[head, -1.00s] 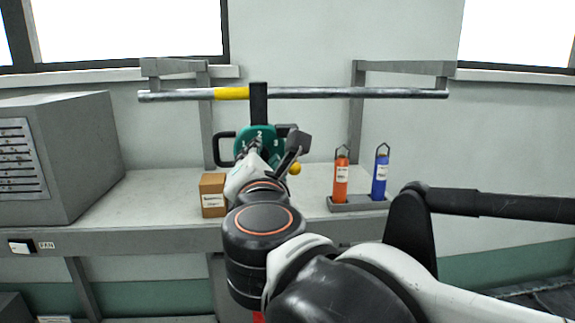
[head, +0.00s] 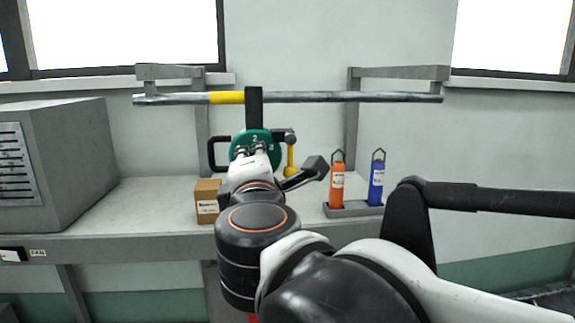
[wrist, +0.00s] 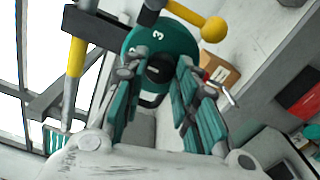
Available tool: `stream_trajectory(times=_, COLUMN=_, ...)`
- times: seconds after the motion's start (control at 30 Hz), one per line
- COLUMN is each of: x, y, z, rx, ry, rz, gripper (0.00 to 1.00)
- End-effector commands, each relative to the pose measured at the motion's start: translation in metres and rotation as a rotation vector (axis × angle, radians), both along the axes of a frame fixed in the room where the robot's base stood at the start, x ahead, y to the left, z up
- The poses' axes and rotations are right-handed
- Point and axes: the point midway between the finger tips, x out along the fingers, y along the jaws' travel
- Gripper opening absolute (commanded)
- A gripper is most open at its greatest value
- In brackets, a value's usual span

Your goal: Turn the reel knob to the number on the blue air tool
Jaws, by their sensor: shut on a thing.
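The teal reel (head: 241,139) hangs from the rail, its face marked with white numbers; a 2 shows at the top and a 3 at the right. It also shows in the wrist view (wrist: 168,40). The dark knob (wrist: 159,70) is at the middle of the reel face, between my fingers. My gripper (wrist: 155,77) is shut on the knob, and in the head view it covers the knob. The blue air tool (head: 377,181) stands upright at the right; its white label is too small to read.
An orange air tool (head: 337,187) shares the grey holder (head: 352,209) with the blue one. A yellow ball-ended lever (head: 291,158) hangs beside the reel. A cardboard box (head: 207,203) is left of my wrist; a grey cabinet (head: 75,145) stands far left.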

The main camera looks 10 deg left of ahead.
Motion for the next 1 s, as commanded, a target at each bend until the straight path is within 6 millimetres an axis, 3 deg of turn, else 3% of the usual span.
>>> stream_trajectory(times=0.33, x=0.0, y=0.0, z=0.0, rx=0.002, ry=0.0, rz=0.0, gripper=0.04)
stream_trajectory(times=0.37, x=0.0, y=0.0, z=0.0, rx=0.002, ry=0.0, rz=0.0, gripper=0.34)
stream_trajectory(times=0.43, x=0.0, y=0.0, z=0.0, rx=0.001, ry=0.0, rz=0.0, gripper=0.48)
stream_trajectory(times=0.8, x=-0.002, y=0.0, z=0.0, rx=0.001, ry=0.0, rz=0.0, gripper=0.48)
stream_trajectory(times=1.0, x=-0.021, y=-0.004, z=0.0, rx=0.001, ry=0.0, rz=0.003, gripper=0.48)
